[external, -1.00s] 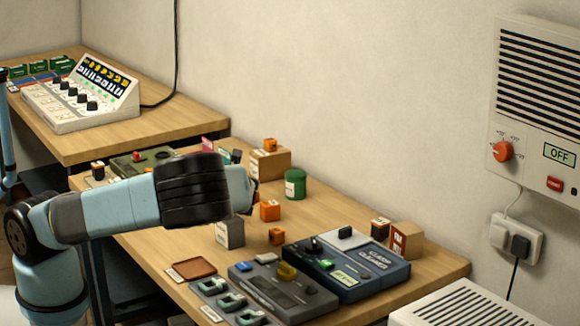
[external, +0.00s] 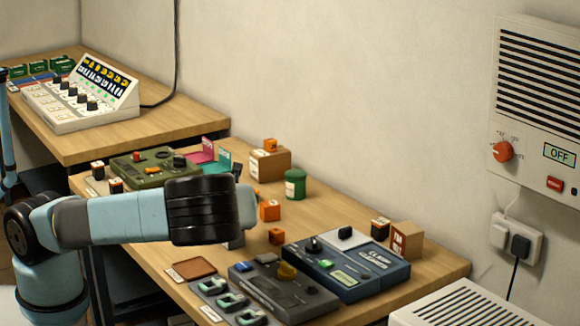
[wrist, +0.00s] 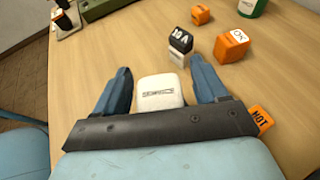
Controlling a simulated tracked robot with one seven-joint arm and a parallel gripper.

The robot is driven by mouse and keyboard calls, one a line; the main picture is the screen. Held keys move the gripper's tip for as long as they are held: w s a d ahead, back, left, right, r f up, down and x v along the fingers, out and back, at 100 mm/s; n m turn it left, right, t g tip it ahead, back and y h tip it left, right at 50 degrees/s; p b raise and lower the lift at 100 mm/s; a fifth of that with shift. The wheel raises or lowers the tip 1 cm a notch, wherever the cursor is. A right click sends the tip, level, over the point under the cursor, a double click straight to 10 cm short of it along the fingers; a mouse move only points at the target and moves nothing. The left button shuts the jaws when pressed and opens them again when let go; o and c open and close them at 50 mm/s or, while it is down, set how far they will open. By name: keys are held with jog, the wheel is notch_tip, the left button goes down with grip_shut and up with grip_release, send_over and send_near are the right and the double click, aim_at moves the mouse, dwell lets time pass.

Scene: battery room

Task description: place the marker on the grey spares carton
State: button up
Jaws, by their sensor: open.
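The grey spares carton (wrist: 160,92) shows its pale labelled top between my fingers in the wrist view; in the external view my wrist mostly hides it. My gripper (wrist: 162,78) is open, with one finger on each side of the carton's top; I cannot tell whether they touch it. I see no thing clearly named marker. Candidates are small orange blocks: one labelled OK (wrist: 232,45) beyond the right finger, one labelled HOT (wrist: 260,117) right of the gripper, and one farther off (wrist: 200,15).
A black-topped 10A block (wrist: 180,42) stands just beyond the carton. A green canister (external: 295,184) and a brown box (external: 270,165) with an orange block on top (external: 270,145) stand farther back. Consoles (external: 345,265) fill the near right, and a green device (external: 150,166) is at left.

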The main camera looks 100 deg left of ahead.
jog(key=v, duration=1.2)
